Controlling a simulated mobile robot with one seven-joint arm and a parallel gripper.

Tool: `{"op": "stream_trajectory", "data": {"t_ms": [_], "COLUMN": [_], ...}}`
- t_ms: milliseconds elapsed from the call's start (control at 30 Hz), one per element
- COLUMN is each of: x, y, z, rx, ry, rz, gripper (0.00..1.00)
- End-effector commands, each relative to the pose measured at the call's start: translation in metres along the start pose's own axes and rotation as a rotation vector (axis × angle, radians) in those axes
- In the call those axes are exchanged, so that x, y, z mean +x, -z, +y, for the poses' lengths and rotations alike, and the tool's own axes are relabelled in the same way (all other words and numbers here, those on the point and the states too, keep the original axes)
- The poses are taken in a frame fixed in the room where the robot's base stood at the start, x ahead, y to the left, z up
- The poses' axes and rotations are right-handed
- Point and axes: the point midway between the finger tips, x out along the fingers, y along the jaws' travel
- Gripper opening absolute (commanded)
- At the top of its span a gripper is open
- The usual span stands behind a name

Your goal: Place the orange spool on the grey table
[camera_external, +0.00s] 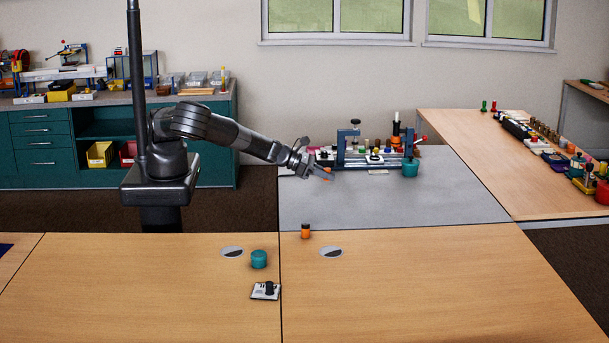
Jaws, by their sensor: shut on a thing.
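My gripper (325,174) is at the end of my outstretched arm, over the back left part of the grey table (420,195). It is shut on a small orange thing, which looks like the orange spool (328,171). The fingers partly cover it, and its shape is hard to make out at this size. It appears just above the grey top; I cannot tell whether it touches.
A blue-framed rack (341,150) with several small items stands behind my gripper, with a teal pot (411,168) at its right. The grey table's front is clear. An orange, dark-topped piece (306,232) and a teal round container (259,259) stand on the wooden tables in front.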

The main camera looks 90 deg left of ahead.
Motion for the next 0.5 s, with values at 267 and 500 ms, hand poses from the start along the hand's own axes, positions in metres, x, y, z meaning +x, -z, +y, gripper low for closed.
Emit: {"op": "stream_trajectory", "data": {"t_ms": [267, 500], "x": [-0.028, -0.036], "y": [0.014, 0.018], "z": [0.096, 0.115], "rx": [-0.041, -0.048], "ry": [-0.101, -0.122], "rz": [0.001, 0.002], "gripper": [0.00, 0.00]}}
